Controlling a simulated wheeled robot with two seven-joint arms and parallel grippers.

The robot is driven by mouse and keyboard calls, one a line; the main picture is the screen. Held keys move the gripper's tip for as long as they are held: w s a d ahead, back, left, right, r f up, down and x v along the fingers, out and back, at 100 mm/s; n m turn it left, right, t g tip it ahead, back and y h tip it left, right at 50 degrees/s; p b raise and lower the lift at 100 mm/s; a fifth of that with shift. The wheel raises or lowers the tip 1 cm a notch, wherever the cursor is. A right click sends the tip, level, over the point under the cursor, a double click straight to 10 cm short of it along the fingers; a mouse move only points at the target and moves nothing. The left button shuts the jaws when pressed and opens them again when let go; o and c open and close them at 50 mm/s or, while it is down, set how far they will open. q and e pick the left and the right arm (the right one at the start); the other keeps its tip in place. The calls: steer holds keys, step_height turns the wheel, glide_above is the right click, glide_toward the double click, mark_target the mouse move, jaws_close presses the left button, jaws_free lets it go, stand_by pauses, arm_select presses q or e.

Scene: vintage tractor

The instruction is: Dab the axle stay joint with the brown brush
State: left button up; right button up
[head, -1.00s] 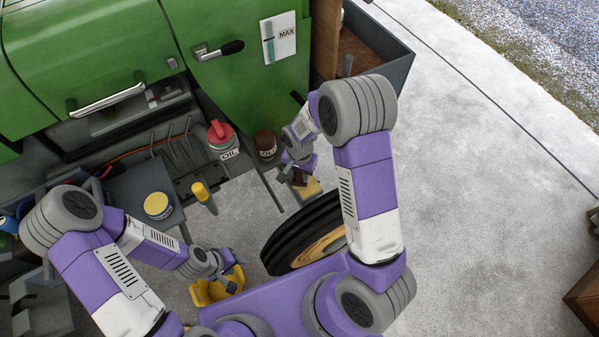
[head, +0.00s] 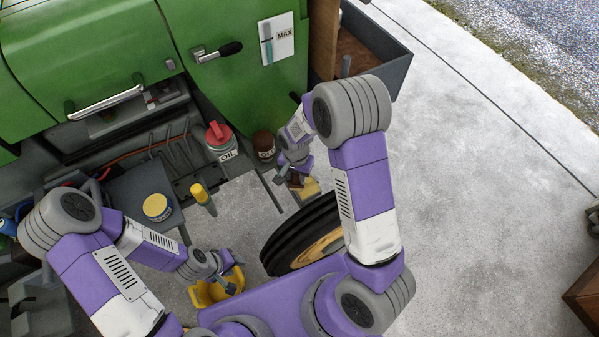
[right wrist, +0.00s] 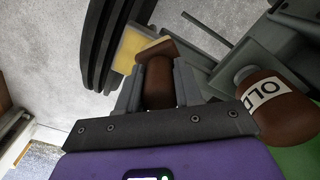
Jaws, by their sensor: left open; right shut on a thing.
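My right gripper (right wrist: 158,78) is shut on the brown brush (right wrist: 159,84), with a finger on each side of its brown handle. A tan end of the brush shows just past the fingertips. A yellow block (right wrist: 128,48) is beside that end in the right wrist view; I cannot tell whether they touch. In the head view the right gripper (head: 292,176) is low between the green machine and the black tyre, and the brush is mostly hidden. I cannot clearly pick out the axle stay joint. My left gripper (head: 232,270) is open beside a yellow container (head: 213,292).
The black tyre (head: 300,236) stands close to the right gripper. A brown jar marked OLD (right wrist: 284,103) is close on its other side. A red-topped oil can (head: 220,139), a yellow-handled tool (head: 203,197) and a yellow-lidded tin (head: 157,207) are left. Bare concrete lies right.

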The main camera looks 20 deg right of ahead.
stand_by(0.4)
steer(key=shift+d+f, duration=0.1)
steer(key=shift+d, duration=0.75)
steer(key=shift+a, duration=0.15)
steer(key=shift+a, duration=0.75)
steer(key=shift+d, duration=0.15)
steer(key=shift+w+d, duration=0.1)
steer(key=shift+d, duration=0.65)
steer(key=shift+a, duration=0.1)
